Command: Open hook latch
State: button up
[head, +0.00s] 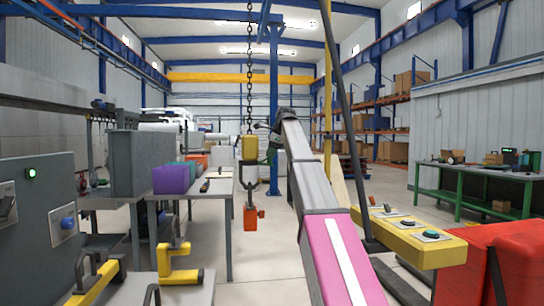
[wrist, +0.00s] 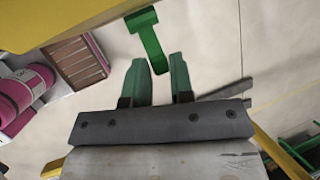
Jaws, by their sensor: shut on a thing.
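A yellow hook block (head: 250,148) hangs on a chain in the middle of the head view, with a dark hook (head: 250,186) under it. A red-orange load (head: 251,220) hangs below the hook. My gripper (head: 269,151) is at the right side of the yellow block. In the wrist view my gripper (wrist: 160,66) has two green fingers with the lower end of a green T-shaped latch piece (wrist: 151,42) between their tips. The fingers are shut on this piece. A yellow surface (wrist: 70,18) lies beside its top. The far side of the latch is hidden.
A control panel (head: 35,230) is at the near left. A yellow button box (head: 415,240) and red case (head: 490,262) are at the near right. Floor around the load looks clear.

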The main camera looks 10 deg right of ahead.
jog(key=shift+w+r, duration=0.25)
jog(key=shift+a+r+h, duration=0.5)
jog(key=shift+r+h, duration=0.15)
jog(key=shift+h, duration=0.05)
grip_shut()
jog(key=shift+f, duration=0.1)
jog(key=o, duration=0.7)
grip_release()
jog(key=shift+s, duration=0.1)
jog(key=shift+o, duration=0.2)
jog(key=v, duration=0.9)
jog(key=shift+s+f, duration=0.1)
